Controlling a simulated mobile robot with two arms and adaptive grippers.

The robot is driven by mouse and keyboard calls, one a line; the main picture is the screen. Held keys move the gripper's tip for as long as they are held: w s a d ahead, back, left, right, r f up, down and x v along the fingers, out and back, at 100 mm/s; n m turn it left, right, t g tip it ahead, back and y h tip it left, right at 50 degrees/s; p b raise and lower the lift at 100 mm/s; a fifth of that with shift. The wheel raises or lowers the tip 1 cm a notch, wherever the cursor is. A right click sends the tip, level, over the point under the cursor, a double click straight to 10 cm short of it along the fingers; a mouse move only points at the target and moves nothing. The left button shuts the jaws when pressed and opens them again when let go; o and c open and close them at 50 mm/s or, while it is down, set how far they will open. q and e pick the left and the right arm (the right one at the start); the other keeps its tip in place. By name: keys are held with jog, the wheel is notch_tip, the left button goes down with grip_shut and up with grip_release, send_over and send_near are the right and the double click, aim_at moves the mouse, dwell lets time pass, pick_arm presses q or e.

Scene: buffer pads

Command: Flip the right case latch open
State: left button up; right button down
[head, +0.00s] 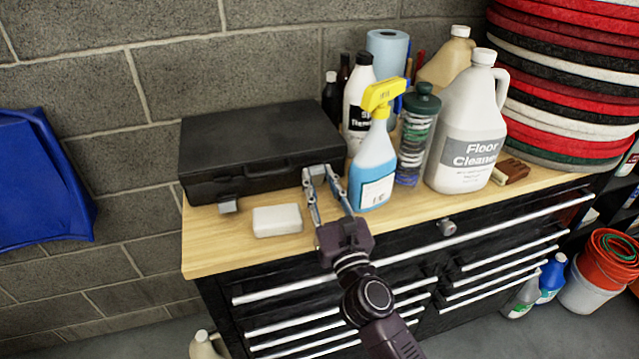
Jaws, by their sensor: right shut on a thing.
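A black case (258,146) lies closed on the left part of the wooden worktop. Its left latch (228,206), a small grey tab, hangs down and out at the front edge. My right gripper (322,176) reaches up from below to the case's front right corner. Its fingers are shut on the right latch, which they largely hide, so I cannot tell the latch's angle. My left gripper is out of view.
A white block (277,220) lies on the worktop (212,258) left of my gripper. A blue spray bottle (373,165) stands close on its right. A floor cleaner jug (468,130), other bottles and stacked round pads (570,80) are further right. The worktop's front left is clear.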

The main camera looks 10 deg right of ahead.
jog(key=c, duration=1.9)
grip_release()
jog(key=shift+v, duration=3.8)
